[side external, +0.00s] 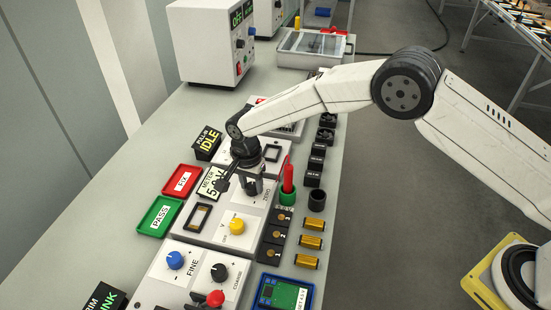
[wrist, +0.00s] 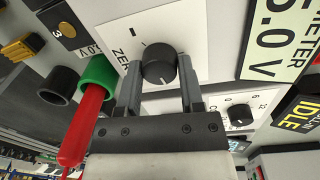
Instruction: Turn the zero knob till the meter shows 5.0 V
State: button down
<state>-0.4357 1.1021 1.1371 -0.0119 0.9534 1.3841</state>
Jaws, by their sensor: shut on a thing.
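The zero knob (wrist: 158,66) is a black round knob on a white plate lettered ZERO, seen in the wrist view. My gripper (wrist: 160,78) has one finger on each side of it and is shut on it. In the side external view my gripper (side external: 254,188) points down over the ZERO plate and hides most of the knob. The meter (side external: 212,182) is a pale display beside the plate and reads 5.0 V. In the wrist view the meter (wrist: 277,38) also reads 5.0 V, partly cut off by the frame.
A red probe (side external: 288,174) stands upright in a green holder (side external: 287,196) close to my gripper. A dark empty cup (side external: 317,200) is beside it. A yellow knob (side external: 236,226), red tray (side external: 185,182) and green tray (side external: 159,215) lie nearby. The IDLE sign (side external: 207,143) stands behind the meter.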

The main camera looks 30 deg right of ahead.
aim_at(251, 184)
jog(key=shift+c, duration=1.2)
grip_release()
jog(key=shift+w+a+r, duration=0.1)
jog(key=shift+w+r, duration=0.05)
jog(key=shift+r, duration=3.75)
